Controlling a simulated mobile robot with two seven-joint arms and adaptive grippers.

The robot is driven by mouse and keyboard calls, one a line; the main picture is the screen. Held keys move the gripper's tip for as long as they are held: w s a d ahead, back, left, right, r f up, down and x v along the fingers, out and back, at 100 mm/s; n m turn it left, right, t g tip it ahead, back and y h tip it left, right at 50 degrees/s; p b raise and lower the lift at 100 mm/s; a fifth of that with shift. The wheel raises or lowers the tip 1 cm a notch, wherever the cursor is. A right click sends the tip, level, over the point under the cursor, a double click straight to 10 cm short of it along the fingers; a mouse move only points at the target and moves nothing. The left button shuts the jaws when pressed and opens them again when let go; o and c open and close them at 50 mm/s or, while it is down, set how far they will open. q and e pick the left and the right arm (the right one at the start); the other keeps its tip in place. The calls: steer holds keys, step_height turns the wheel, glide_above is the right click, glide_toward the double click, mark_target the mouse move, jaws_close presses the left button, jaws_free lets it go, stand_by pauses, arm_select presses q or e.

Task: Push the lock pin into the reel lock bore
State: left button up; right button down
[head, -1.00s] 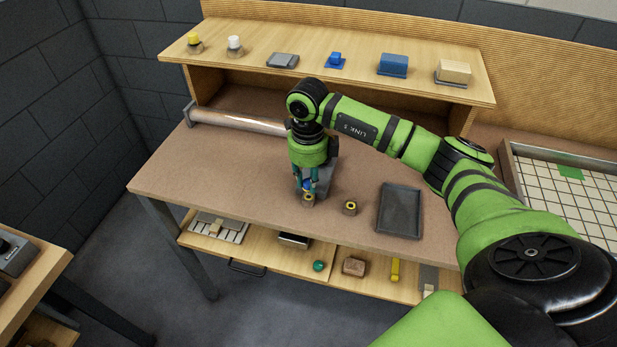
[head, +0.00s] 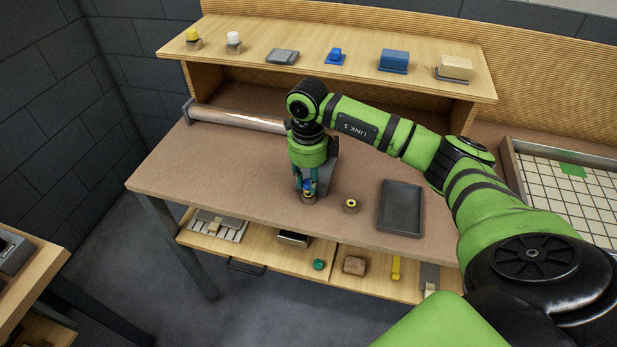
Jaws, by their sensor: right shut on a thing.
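My right gripper (head: 308,188) points down over the front part of the brown workbench (head: 230,185). It is shut on a small blue piece, which looks like the lock pin (head: 308,185). Right below the fingertips is a small brass-coloured block (head: 309,198). The pin's lower end is at this block, but I cannot tell how deep it sits in a bore. A similar block with a dark hole (head: 351,205) stands just to the right. A long reel or tube (head: 240,120) lies at the back, partly hidden by my right arm. My left gripper does not show.
A dark grey tray (head: 401,208) lies right of the blocks. A shelf (head: 300,73) behind holds capped posts and blue and tan blocks. Open drawers (head: 330,262) with tools jut out below the front edge. A white gridded table (head: 575,195) stands at right.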

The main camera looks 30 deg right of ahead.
mark_target(308, 182)
steer(key=shift+f+b, duration=0.7)
steer(key=shift+f, duration=0.2)
steer(key=c, duration=1)
jaws_free()
steer(key=shift+o, duration=0.2)
steer(key=shift+r, duration=0.1)
step_height(308, 182, up, 12)
